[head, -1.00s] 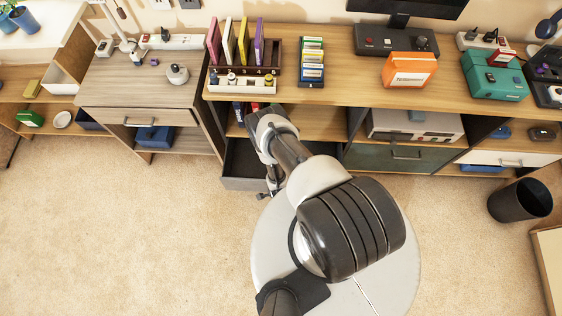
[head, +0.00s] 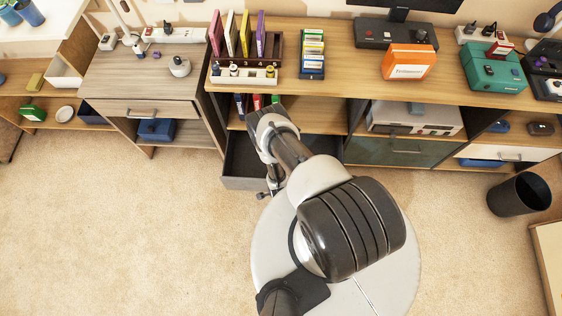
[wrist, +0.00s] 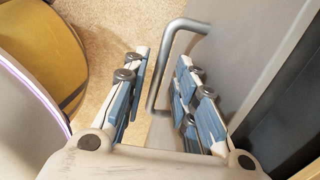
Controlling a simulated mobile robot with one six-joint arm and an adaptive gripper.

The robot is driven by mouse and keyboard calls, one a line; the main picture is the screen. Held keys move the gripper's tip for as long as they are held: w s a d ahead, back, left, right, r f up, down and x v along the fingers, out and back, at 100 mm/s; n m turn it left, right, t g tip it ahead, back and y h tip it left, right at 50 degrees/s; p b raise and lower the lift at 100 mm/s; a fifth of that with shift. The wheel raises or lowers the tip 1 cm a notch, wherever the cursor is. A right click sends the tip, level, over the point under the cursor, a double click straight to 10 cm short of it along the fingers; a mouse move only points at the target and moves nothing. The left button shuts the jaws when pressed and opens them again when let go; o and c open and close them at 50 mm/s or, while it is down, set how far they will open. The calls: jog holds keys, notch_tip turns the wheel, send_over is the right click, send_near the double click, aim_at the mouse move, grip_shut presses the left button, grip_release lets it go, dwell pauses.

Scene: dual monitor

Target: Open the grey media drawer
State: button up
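The grey media drawer (head: 243,183) stands pulled out from under the desk, left of my arm in the head view, its dark inside showing from above. In the wrist view its grey front (wrist: 225,50) is at the right, with a metal bar handle (wrist: 155,85). My gripper (wrist: 163,62) is around the handle, which passes between its blue-padded fingers. The fingers are spread, with clear space on the left side, and the handle lies nearer the right finger. In the head view my arm hides most of the gripper and the handle.
A second dark grey-green drawer (head: 400,152) is shut to the right. A black bin (head: 518,194) stands on the carpet at the right. A wooden drawer unit (head: 140,92) stands at the left. The carpet (head: 120,220) at the front left is clear.

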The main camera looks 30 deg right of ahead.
dwell(0.3)
notch_tip(320, 180, up, 12)
jog(key=s+a, duration=0.1)
jog(key=s, duration=0.1)
jog(key=shift+a, duration=0.15)
jog(key=shift+f, duration=0.1)
dwell(0.5)
